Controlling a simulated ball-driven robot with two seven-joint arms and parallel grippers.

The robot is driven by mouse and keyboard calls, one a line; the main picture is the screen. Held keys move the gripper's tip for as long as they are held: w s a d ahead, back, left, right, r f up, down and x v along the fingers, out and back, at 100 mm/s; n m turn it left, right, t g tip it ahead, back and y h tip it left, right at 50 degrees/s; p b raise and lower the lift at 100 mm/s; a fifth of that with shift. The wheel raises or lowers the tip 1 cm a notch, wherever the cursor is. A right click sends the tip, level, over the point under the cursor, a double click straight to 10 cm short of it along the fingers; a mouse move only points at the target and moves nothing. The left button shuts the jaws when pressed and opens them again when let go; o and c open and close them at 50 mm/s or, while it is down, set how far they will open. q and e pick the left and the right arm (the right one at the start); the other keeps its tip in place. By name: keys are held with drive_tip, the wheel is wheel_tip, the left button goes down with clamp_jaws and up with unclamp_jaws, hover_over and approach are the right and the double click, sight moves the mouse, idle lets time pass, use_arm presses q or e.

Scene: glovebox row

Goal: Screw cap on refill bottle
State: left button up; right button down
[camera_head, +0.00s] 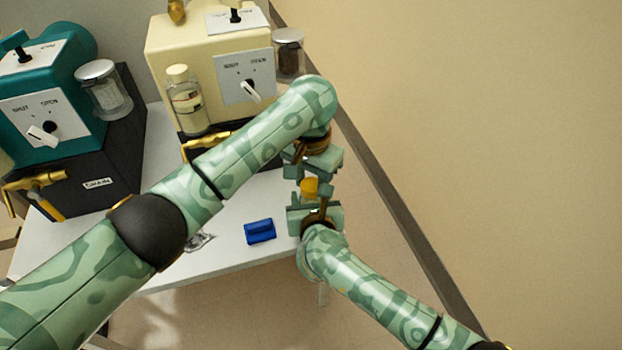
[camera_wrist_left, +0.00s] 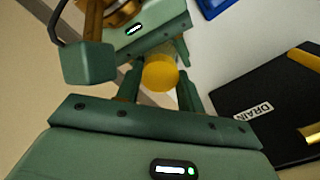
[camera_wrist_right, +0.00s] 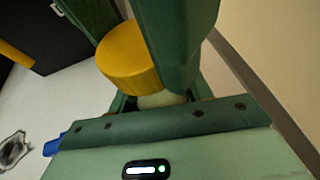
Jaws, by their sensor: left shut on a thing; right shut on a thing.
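A yellow cap (camera_head: 310,187) shows between my two grippers, above the table's right edge. My left gripper (camera_head: 307,174) comes from above and is shut on the cap, which shows between its fingers in the left wrist view (camera_wrist_left: 161,73). My right gripper (camera_head: 313,207) is below, facing it, shut on the refill bottle. In the right wrist view the cap (camera_wrist_right: 130,60) sits right at a pale piece of the bottle (camera_wrist_right: 160,98). The fingers hide most of the bottle. I cannot tell whether the cap's thread is engaged.
A blue block (camera_head: 260,231) lies on the white table (camera_head: 225,250). A cream glovebox unit (camera_head: 205,50) with a clear bottle (camera_head: 186,100) and a teal unit (camera_head: 60,80) stand behind. Jars with metal lids (camera_head: 103,90) (camera_head: 289,55) stand beside them. The floor at right is clear.

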use_arm(q)
drive_tip(key=o, duration=1.1)
drive_tip(key=shift+r, duration=2.25)
drive_tip(key=shift+c, duration=0.5)
drive_tip(key=shift+r+n, duration=0.45)
drive_tip(key=shift+n, duration=0.15)
wheel_tip(320, 180, up, 3)
drive_tip(key=n, duration=0.4)
drive_tip(key=shift+f+n, duration=0.2)
drive_tip(key=shift+n, duration=0.1)
